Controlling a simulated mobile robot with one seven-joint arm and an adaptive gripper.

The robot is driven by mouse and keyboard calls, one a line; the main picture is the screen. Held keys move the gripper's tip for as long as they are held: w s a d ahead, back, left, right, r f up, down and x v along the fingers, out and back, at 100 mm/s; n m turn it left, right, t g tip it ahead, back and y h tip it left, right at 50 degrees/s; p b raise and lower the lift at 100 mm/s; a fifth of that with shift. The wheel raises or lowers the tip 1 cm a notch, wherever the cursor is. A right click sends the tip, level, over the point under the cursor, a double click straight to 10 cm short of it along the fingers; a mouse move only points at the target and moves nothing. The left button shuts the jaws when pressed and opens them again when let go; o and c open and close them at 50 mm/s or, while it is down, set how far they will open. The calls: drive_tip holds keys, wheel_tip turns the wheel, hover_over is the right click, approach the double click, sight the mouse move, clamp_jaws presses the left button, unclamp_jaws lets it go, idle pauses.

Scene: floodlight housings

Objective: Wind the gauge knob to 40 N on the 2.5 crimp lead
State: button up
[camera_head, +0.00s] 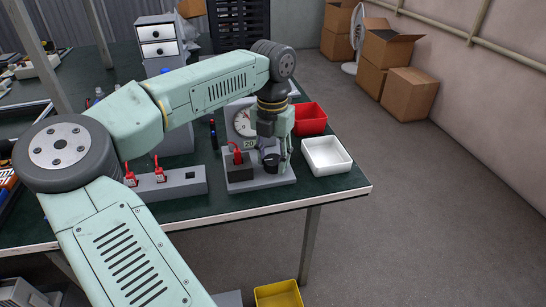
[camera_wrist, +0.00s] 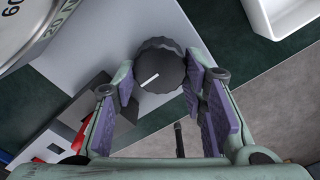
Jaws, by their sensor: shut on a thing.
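The gauge (camera_head: 245,121) has a round white dial and stands upright on a grey base (camera_head: 240,186) near the table's right end; its reading is too small to tell. In the wrist view only part of the dial rim (camera_wrist: 40,22) shows, with the needle out of sight. A red crimp lead (camera_head: 238,156) stands in a dark block at the front left of the base. The black ribbed knob (camera_wrist: 160,66) has a white mark line, slanting up to the right. My gripper (camera_head: 278,158) points down over the knob, its purple pads (camera_wrist: 160,84) shut on the knob's sides.
A grey rack (camera_head: 182,184) with red leads stands left of the gauge. A red bin (camera_head: 310,119) and a white tray (camera_head: 326,155) sit to the right, close to my gripper. The table's front edge is near. Cardboard boxes (camera_head: 409,94) stand on the floor.

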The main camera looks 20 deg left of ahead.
sight(272, 160)
drive_tip(key=m, duration=0.5)
drive_tip(key=shift+a+m, duration=0.1)
drive_tip(key=shift+m, duration=0.3)
drive_tip(key=shift+w, duration=0.1)
idle(0.3)
drive_tip(key=o, duration=1.2)
drive_tip(key=shift+c, duration=0.2)
wheel_tip(272, 160, up, 12)
